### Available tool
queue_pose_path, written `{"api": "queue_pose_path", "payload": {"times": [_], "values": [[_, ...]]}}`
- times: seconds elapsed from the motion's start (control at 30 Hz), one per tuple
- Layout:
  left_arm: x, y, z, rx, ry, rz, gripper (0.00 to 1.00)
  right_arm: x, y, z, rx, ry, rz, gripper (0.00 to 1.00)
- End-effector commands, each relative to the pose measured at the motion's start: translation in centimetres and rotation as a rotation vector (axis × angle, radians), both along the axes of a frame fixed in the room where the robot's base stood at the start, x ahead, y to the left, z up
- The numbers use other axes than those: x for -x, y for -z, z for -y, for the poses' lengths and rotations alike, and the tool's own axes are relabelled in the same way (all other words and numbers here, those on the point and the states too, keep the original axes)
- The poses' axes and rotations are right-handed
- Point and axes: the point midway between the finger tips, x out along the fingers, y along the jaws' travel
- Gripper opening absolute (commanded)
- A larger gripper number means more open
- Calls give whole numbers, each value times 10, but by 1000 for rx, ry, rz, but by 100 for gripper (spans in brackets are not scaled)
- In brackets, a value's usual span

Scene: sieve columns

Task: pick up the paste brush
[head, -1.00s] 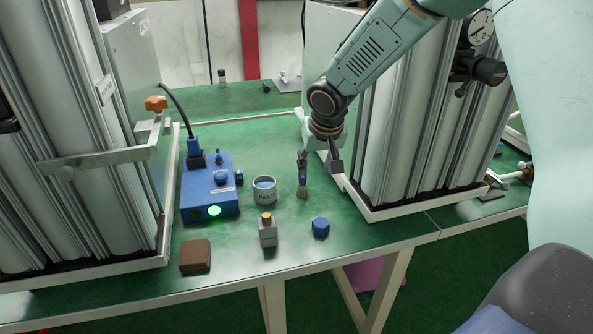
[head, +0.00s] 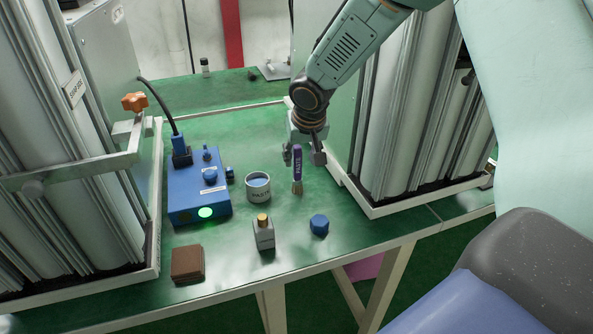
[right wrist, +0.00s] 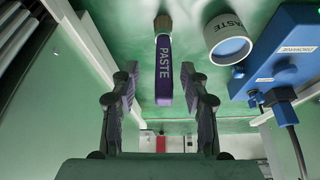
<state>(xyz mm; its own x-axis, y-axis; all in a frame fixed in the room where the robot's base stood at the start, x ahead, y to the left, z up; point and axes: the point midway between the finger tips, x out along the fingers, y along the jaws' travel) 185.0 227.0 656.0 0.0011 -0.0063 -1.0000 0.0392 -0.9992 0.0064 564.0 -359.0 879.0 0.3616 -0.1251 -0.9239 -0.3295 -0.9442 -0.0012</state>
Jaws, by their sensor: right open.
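The paste brush (head: 297,166) has a purple handle marked PASTE and pale brown bristles. It is on the green bench, with its bristles towards the front edge in the head view. My right gripper (head: 306,154) is open, its fingers at the handle end of the brush. In the right wrist view the brush (right wrist: 163,68) shows ahead, in line with the gap between the open fingers (right wrist: 159,88). The fingers are not closed on it; I cannot tell how far apart they are in depth. My left gripper is not in view.
A paste pot (head: 258,188) and a blue box (head: 199,195) with a green light stand left of the brush. A bottle (head: 264,233), a blue hexagonal piece (head: 319,225) and a brown block (head: 187,264) are nearer the front edge. Sieve columns (head: 400,110) flank the bench.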

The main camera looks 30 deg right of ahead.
Motion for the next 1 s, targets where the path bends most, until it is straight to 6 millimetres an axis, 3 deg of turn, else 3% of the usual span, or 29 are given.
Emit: {"api": "queue_pose_path", "payload": {"times": [0.3,0.63,1.0], "values": [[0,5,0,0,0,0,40,-19,40,2,0,-1,0,45],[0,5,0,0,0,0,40,-24,44,3,1,-1,1,44],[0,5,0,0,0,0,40,-23,44,3,1,-1,1,13]]}}
